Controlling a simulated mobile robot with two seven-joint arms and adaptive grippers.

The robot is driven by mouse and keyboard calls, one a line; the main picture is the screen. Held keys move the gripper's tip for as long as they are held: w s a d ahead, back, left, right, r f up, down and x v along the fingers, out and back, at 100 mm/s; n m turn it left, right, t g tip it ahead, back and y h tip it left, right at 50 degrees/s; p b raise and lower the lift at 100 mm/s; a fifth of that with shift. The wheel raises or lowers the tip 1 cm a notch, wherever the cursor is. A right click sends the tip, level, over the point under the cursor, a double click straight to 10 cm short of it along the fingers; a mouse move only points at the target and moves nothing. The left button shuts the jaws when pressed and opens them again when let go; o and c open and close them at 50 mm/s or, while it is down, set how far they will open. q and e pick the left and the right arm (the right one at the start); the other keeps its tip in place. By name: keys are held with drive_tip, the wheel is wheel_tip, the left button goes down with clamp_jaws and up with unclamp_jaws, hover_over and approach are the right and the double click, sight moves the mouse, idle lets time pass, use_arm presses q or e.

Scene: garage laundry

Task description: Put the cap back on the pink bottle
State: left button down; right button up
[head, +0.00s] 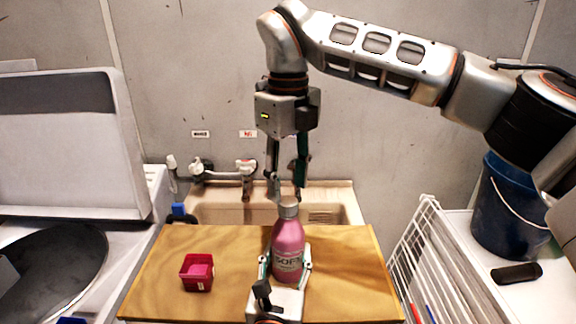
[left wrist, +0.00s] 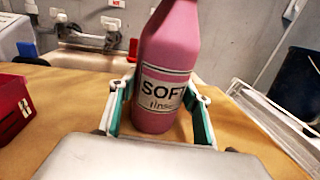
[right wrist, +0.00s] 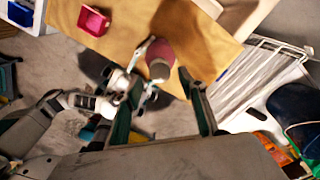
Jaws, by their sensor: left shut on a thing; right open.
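The pink bottle (head: 288,248) stands upright on the wooden board (head: 220,250), its "SOFT rinse" label facing me. A grey cap (head: 289,211) sits on top of its neck; whether it is fully seated I cannot tell. The cap also shows from above in the right wrist view (right wrist: 160,69). My left gripper (head: 285,266) is shut around the lower bottle, one finger each side, as the left wrist view shows (left wrist: 162,95). My right gripper (head: 287,192) points down, open and empty, its fingertips just above the cap, apart from it.
A red box (head: 197,283) with a pink thing inside stands left on the board. A sink (head: 330,200) with taps lies behind. A white wire rack (head: 420,240) and a blue bucket (head: 505,215) are to the right. The board's right part is clear.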

sight(288, 201)
drive_tip(key=shift+f, duration=2.15)
drive_tip(key=c, duration=1.2)
drive_tip(key=shift+o, duration=0.2)
drive_tip(key=o, duration=1.3)
drive_tip(key=shift+o, duration=0.2)
wheel_tip(288, 201, up, 12)
